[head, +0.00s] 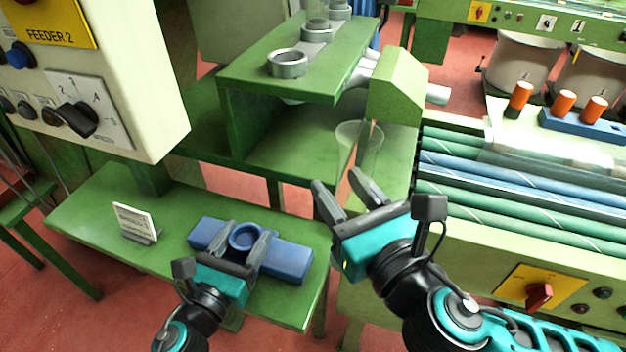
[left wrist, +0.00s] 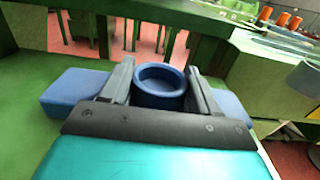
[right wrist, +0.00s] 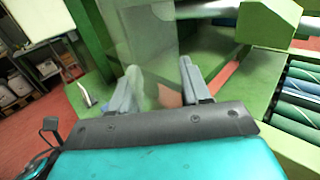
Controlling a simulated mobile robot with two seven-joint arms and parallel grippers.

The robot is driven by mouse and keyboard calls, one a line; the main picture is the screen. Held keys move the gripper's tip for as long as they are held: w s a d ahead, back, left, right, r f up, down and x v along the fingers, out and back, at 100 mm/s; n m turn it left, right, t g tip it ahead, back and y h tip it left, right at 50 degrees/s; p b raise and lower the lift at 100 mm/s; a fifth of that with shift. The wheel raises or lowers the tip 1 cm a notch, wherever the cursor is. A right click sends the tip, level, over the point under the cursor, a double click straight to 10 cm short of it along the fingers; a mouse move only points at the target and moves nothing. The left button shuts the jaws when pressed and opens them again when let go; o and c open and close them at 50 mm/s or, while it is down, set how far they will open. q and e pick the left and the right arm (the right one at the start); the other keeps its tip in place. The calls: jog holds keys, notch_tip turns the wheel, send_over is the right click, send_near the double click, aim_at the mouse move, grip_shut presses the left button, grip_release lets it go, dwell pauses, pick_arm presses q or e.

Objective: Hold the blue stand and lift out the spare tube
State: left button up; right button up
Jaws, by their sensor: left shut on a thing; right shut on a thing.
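The blue stand (head: 290,262) lies on a green bench, a long bar with a round cup in its middle. My left gripper (head: 248,238) is shut on the cup, one finger on each side; the left wrist view shows the cup (left wrist: 160,82) between the fingers, with no tube in it. The spare tube (head: 362,146) is clear and hard to see. My right gripper (head: 341,187) is shut on it and holds it in the air, up and right of the stand. The tube (right wrist: 140,35) also rises between the fingers in the right wrist view; its lower end is unclear.
A small white card (head: 135,222) stands left of the stand. A green shelf (head: 290,60) with metal rings is behind. Green and blue rollers (head: 520,185) lie at the right, below a blue rack (head: 565,122) with orange-topped pieces. A control box (head: 110,75) overhangs the bench's left.

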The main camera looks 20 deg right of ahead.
jog(key=shift+s+d, duration=0.2)
jog(key=shift+d, duration=0.1)
pick_arm(q)
jog(key=o, duration=1.3)
jog(key=shift+o, duration=0.2)
jog(key=v, duration=1.2)
jog(key=shift+s, duration=0.1)
